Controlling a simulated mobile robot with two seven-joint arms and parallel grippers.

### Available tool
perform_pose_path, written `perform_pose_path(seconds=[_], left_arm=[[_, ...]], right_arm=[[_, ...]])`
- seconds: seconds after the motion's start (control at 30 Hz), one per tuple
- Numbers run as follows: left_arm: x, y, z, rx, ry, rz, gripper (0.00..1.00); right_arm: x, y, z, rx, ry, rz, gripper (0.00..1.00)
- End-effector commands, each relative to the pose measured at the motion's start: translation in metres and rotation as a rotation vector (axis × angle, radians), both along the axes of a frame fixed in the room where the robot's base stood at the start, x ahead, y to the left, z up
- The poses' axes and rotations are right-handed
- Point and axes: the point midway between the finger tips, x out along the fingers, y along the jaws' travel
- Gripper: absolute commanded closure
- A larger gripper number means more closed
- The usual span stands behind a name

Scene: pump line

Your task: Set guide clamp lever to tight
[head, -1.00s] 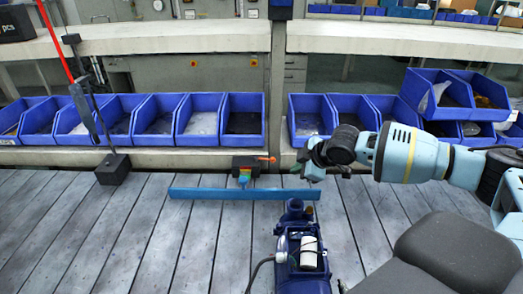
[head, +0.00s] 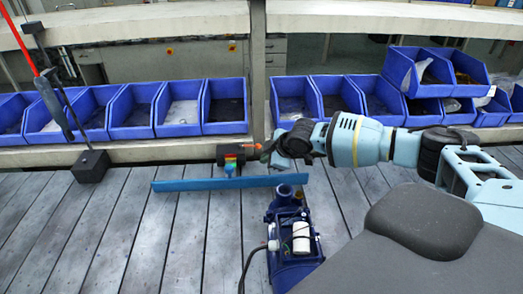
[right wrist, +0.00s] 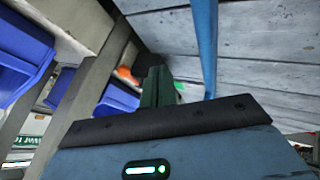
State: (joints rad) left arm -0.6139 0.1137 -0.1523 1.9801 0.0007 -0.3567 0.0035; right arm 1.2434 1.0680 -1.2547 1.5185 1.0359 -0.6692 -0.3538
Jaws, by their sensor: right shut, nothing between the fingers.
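The guide clamp is a dark block (head: 230,154) with a small coloured label (head: 230,167), behind the long blue guide rail (head: 205,184). Its orange lever (head: 251,146) points right from the block, roughly along the rail. My right gripper (head: 266,152) is shut and empty, close to the lever's right end; I cannot tell whether they touch. In the right wrist view, the dark green fingers (right wrist: 156,87) are together, and the orange lever (right wrist: 126,75) shows just left of them, partly hidden. The blue rail (right wrist: 204,45) passes to their right. My left gripper is not in view.
A dark blue pump (head: 290,240) with a white cylinder stands on the slatted surface in front of the rail. Blue bins (head: 225,108) line the shelf behind the clamp. A black block with a post (head: 90,167) stands left. The slats at front left are clear.

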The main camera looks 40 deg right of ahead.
Motion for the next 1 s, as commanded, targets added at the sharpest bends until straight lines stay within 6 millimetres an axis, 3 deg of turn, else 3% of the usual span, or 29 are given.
perform_pose_path(seconds=[0.07,0.4,1.0], left_arm=[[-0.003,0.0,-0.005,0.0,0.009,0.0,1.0],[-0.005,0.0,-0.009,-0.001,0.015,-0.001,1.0],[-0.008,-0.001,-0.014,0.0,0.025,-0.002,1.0]], right_arm=[[0.01,0.003,-0.015,0.001,0.004,0.0,1.0],[0.04,-0.015,-0.005,0.001,0.0,-0.001,1.0],[0.047,-0.02,-0.006,0.001,0.003,-0.002,1.0]])
